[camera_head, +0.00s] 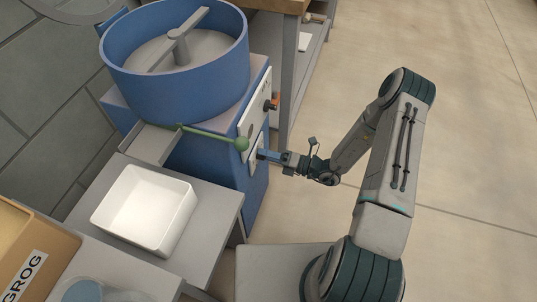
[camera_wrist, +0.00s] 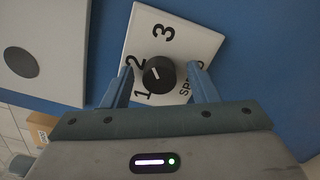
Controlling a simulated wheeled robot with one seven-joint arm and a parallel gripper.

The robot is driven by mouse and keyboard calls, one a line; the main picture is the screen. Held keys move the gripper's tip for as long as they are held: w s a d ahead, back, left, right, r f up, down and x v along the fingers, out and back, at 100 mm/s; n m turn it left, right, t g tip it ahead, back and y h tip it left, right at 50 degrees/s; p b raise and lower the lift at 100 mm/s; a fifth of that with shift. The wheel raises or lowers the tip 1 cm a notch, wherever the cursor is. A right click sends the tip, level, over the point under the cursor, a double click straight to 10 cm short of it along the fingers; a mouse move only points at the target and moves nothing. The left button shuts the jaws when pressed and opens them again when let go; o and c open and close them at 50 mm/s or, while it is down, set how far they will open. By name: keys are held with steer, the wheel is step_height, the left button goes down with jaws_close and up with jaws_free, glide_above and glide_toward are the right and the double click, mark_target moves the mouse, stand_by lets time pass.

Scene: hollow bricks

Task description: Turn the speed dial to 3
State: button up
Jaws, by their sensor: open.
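The speed dial (camera_wrist: 158,75) is a round black knob with a white mark, on a white plate (camera_wrist: 185,40) printed 1, 2, 3 and "SPEED". The mark seems to point up and left, roughly toward the 2, but it is small and its exact setting is hard to tell. My gripper (camera_wrist: 160,70) is open, with one finger on each side of the knob. Small gaps seem to show between fingers and knob. In the head view my gripper (camera_head: 267,155) reaches the front panel of the blue mixer (camera_head: 225,168), and it hides the dial there.
A green-knobbed lever (camera_head: 241,144) sticks out close to my gripper. An orange-tipped black control (camera_head: 271,104) sits higher on the panel. A white tray (camera_head: 120,222) stands on the grey table to the left, near a box marked GROG (camera_head: 25,272). The floor at right is clear.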

steer(key=p+v, duration=0.2)
steer(key=v, duration=1.2)
steer(key=shift+w+a, duration=0.1)
steer(key=s+r+n+g+h+p, duration=0.1)
steer(key=s+r+n+h+p, duration=0.3)
steer(key=r, duration=1.4)
steer(key=s+r+n+g+h+p, duration=0.1)
steer(key=s+r+n+h+p, duration=0.4)
steer(key=r+n+p, duration=0.5)
steer(key=s+r+n+g+h+p, duration=0.1)
steer(key=s+r+n+h+p, duration=0.4)
steer(key=r+n, duration=1.6)
step_height(320, 180, up, 6)
steer(key=h+p, duration=0.3)
steer(key=shift+s+d+f, duration=0.15)
steer(key=shift+d+f, duration=0.05)
steer(key=shift+d, duration=0.1)
steer(key=shift+c, duration=0.2)
